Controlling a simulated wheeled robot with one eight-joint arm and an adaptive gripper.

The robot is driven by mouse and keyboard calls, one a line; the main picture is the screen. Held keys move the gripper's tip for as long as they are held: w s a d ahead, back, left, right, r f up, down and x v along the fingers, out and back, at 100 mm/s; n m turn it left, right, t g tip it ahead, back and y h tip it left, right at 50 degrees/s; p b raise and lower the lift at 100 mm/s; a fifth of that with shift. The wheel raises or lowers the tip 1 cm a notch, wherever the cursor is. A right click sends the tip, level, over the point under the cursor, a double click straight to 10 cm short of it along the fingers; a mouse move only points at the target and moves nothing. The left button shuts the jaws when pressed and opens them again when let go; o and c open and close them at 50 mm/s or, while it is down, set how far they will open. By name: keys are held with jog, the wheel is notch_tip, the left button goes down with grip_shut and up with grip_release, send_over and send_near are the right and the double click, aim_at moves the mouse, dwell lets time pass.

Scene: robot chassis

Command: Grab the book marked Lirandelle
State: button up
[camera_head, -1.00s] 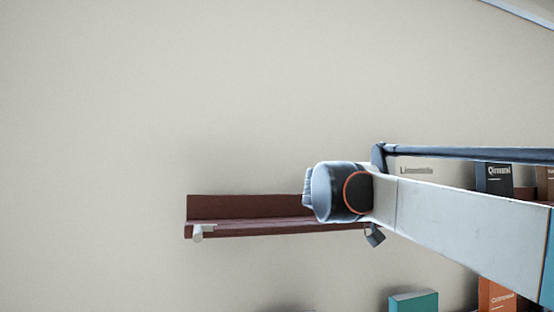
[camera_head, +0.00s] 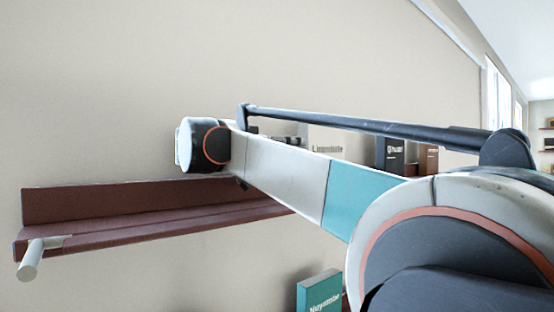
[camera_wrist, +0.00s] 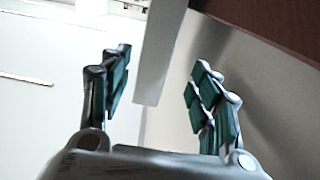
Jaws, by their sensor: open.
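In the head view, a pale cream book (camera_head: 327,137) stands behind my arm, its lower part hidden. Its dark lettering is blurred but looks like Lirandelle. In the wrist view, my gripper (camera_wrist: 161,63) is open, its two teal-padded fingers apart. A pale bar (camera_wrist: 158,55) shows between the fingers; I cannot tell whether it touches them. No book can be made out in the wrist view. My fingers are not visible in the head view.
A dark red-brown shelf (camera_head: 120,199) with a pale peg (camera_head: 31,258) is on the wall at left; its visible part is empty. A black book (camera_head: 391,152) and an orange-brown book (camera_head: 428,158) stand right of the cream one. A teal book (camera_head: 318,290) is below. Brown wood (camera_wrist: 285,22) is near my gripper.

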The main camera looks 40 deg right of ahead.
aim_at(323, 147)
jog(key=d, duration=0.2)
jog(key=d+p, duration=0.1)
jog(key=d, duration=0.5)
jog(key=shift+s+d+r+p, duration=0.25)
jog(key=shift+p, duration=0.1)
jog(key=d, duration=0.1)
jog(key=d+p, duration=0.1)
jog(key=d, duration=0.3)
jog(key=shift+w+p, duration=0.35)
jog(key=shift+w, duration=0.05)
jog(key=shift+a, duration=0.2)
jog(key=c, duration=0.4)
grip_shut()
